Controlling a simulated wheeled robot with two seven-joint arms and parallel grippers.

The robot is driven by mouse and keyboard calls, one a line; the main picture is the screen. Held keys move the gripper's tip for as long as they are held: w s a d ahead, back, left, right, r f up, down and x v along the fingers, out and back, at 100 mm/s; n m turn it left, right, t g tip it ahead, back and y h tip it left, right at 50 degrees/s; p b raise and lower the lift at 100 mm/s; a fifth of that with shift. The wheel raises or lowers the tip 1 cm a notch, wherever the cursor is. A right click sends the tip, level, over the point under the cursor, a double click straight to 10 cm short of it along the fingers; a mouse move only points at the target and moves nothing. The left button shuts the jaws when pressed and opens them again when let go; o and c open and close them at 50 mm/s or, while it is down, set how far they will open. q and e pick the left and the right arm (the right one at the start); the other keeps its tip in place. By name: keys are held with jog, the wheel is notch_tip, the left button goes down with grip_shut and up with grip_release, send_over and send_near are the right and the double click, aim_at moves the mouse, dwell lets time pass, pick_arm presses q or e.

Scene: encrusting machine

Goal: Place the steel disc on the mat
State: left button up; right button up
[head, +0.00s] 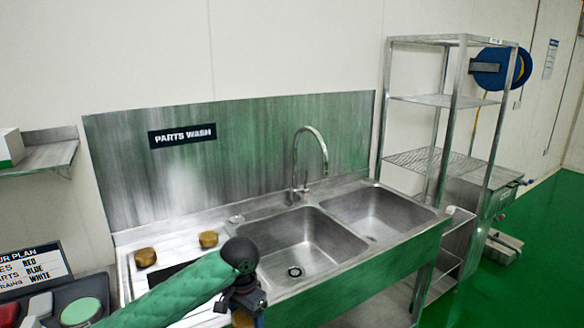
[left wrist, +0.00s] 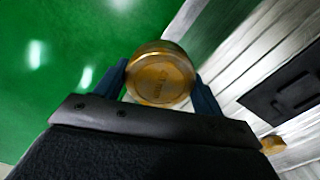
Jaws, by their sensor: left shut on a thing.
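My left gripper (head: 246,304) hangs at the front of the sink unit, left of the near basin. In the left wrist view it is shut on a round brass-coloured disc (left wrist: 160,78) with faint marks on its face, one finger on each side. The disc looks brass, not steel; no plainly steel disc can be made out. A black mat (head: 172,278) lies on the drainboard, partly hidden by my green-sleeved arm. The mat also shows in the left wrist view (left wrist: 285,86), right of the held disc and apart from it. My right gripper is not in view.
Two brass-coloured pieces (head: 145,257) (head: 208,239) stand on the drainboard (head: 128,272) behind the mat. Two sink basins (head: 300,245) (head: 378,212) and a tall tap (head: 312,150) lie to the right. A steel rack (head: 440,100) stands farther right. Green floor is open beyond.

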pick_arm(q)
jog(key=s+f+n, duration=0.1)
jog(key=f+n, duration=0.1)
jog(key=s+f+n, duration=0.1)
jog(key=s+n, duration=0.1)
jog(key=shift+s+d+f+n, duration=0.2)
jog(key=shift+f+n, duration=0.1)
jog(key=shift+f, duration=0.05)
jog(key=a+f+n, duration=0.2)
jog(key=a+n, duration=0.1)
jog(key=a, duration=0.7)
jog(key=shift+s+f, duration=0.2)
jog(key=shift+s, duration=0.1)
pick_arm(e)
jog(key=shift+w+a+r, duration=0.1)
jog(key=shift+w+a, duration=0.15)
